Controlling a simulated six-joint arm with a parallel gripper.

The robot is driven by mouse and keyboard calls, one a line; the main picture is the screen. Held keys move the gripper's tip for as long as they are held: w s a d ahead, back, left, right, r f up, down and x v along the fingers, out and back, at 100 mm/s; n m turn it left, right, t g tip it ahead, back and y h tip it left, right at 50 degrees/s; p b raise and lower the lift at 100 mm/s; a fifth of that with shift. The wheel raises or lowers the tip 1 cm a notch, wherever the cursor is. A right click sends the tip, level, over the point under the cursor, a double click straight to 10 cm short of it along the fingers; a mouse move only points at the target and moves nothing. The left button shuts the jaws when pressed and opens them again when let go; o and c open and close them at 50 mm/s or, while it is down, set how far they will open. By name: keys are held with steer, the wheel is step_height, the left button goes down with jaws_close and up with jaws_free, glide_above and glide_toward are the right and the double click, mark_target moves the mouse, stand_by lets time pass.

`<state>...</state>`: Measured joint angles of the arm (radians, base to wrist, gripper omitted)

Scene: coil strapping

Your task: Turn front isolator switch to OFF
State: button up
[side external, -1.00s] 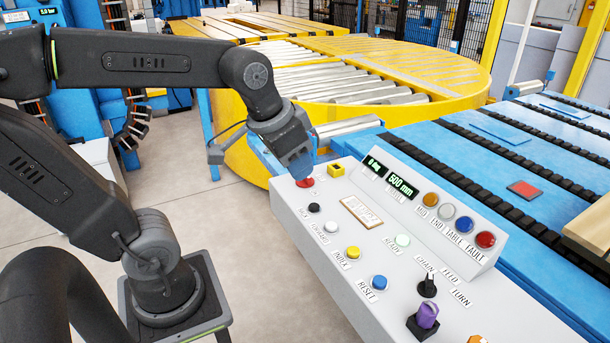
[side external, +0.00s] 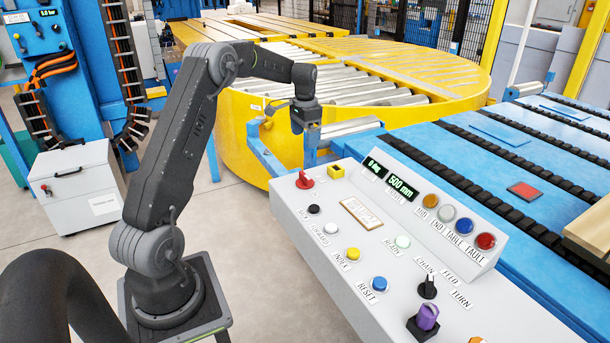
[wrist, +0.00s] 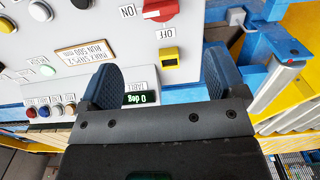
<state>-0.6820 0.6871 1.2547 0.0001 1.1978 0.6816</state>
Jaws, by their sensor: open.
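The red isolator switch (side external: 305,181) stands at the far left corner of the grey control panel (side external: 290,212). In the wrist view the red switch (wrist: 161,9) is partly cut off by the top edge. Its white-marked end lies toward the ON label (wrist: 128,12), and the OFF label (wrist: 166,34) is below the switch. My gripper (side external: 306,128) hangs above and behind the panel's far end, clear of the switch. In the wrist view my gripper (wrist: 160,80) is open, its two blue fingers apart with nothing held between them.
Several push buttons, a black selector (side external: 427,286) and a purple knob (side external: 427,317) line the panel. The yellow roller turntable (side external: 250,140) and blue conveyor (side external: 470,160) stand behind it. Air above the panel is free.

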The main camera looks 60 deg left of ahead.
mark_target(305, 175)
step_height(305, 175, down, 14)
stand_by(0.6)
steer(key=c, duration=0.9)
